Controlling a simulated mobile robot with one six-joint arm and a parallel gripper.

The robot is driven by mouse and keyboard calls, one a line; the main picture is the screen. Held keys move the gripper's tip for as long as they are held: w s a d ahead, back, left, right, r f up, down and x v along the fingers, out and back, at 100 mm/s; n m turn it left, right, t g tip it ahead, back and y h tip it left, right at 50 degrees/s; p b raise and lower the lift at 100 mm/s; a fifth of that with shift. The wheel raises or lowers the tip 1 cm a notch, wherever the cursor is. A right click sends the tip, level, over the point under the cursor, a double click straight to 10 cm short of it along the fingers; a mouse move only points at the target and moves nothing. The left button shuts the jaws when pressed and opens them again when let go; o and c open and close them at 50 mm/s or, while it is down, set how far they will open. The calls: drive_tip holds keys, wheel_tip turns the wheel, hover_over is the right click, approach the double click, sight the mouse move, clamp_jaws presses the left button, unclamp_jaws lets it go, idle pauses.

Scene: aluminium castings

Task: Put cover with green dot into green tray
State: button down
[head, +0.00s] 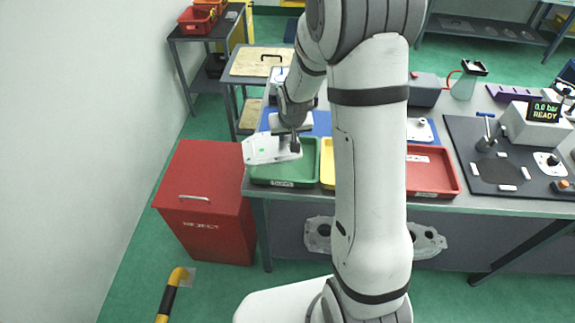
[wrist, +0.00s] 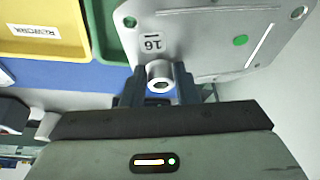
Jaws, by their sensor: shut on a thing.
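My gripper (head: 295,146) is shut on the cover with the green dot (head: 265,150), a pale metal plate. In the wrist view the jaws (wrist: 160,88) close on a round boss of the cover (wrist: 215,55), which shows the green dot, holes and the number 16. The cover is in the air above the left part of the green tray (head: 308,170) and reaches past its left edge. The cover hides part of the tray. A strip of the tray (wrist: 101,25) shows beside the cover in the wrist view.
The yellow tray (head: 327,165) stands right of the green one, partly behind my arm; its label (wrist: 35,30) reads REWORK. A red tray (head: 432,170) is farther right. A red REJECT bin (head: 207,210) stands on the floor left of the table. A blue mat (head: 320,122) lies behind the trays.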

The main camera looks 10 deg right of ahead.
drive_tip(key=b, duration=0.2)
drive_tip(key=d+f+m+b, duration=0.1)
drive_tip(key=b, duration=0.1)
drive_tip(key=shift+w+d+f+b, duration=0.1)
drive_tip(key=shift+w+f+b, duration=0.2)
drive_tip(key=shift+w+b, duration=0.1)
drive_tip(key=shift+w+d+b, duration=0.1)
drive_tip(key=shift+d+b, duration=0.25)
drive_tip(key=shift+b, duration=0.85)
drive_tip(key=d+m+b, duration=0.1)
drive_tip(key=b, duration=0.2)
drive_tip(key=shift+d+r+h+b, duration=0.15)
drive_tip(key=shift+h+b, duration=0.2)
drive_tip(key=shift+h, duration=0.05)
drive_tip(key=d+m+b, duration=0.1)
drive_tip(key=b, duration=0.2)
approach(301, 163)
drive_tip(key=w+f, duration=0.2)
drive_tip(key=w+d+f, duration=0.1)
drive_tip(key=w+f, duration=0.1)
drive_tip(key=shift+f, duration=0.3)
drive_tip(key=shift+s+r, duration=0.1)
